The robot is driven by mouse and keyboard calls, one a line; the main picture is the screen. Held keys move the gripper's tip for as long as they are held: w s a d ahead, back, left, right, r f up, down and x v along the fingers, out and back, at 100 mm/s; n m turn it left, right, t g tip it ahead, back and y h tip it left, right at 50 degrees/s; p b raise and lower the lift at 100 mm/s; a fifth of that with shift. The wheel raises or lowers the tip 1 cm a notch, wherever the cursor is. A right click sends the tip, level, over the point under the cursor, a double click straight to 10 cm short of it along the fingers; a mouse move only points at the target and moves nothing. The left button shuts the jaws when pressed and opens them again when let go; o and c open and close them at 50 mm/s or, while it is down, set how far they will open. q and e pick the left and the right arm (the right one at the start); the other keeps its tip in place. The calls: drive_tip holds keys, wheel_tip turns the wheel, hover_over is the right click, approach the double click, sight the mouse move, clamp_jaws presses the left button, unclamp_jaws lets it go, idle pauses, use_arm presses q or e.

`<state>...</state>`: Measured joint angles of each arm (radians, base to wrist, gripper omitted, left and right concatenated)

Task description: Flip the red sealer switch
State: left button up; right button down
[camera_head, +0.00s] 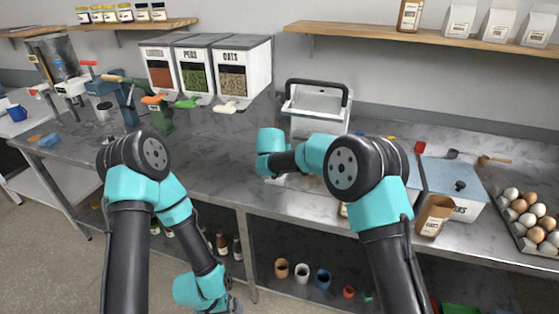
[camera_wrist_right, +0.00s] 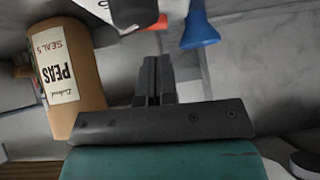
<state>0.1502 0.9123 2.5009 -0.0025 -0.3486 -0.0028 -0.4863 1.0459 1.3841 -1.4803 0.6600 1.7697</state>
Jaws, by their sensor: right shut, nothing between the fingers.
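In the right wrist view my right gripper (camera_wrist_right: 153,70) is shut and empty, with its fingertips pointing at a pale body with a dark part above them. A small orange-red piece (camera_wrist_right: 158,22) shows just beyond the fingertips; I cannot tell for sure that it is the sealer switch. In the head view, a silver machine with a black handle (camera_head: 318,105), probably the sealer, stands at the back of the counter behind my right arm. No red switch shows clearly on it; the arm hides its lower front. My left gripper (camera_head: 232,304) hangs low at the bottom, mostly hidden.
A brown PEAS pouch (camera_wrist_right: 72,75) stands close beside the right gripper. A blue item (camera_wrist_right: 197,25) is on its other side. Dispensers (camera_head: 240,70), a blue-topped box (camera_head: 455,178), another pouch (camera_head: 433,216) and an egg tray (camera_head: 525,215) line the counter.

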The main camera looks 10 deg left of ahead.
drive_tip(key=v, duration=1)
drive_tip(key=shift+r, duration=0.5)
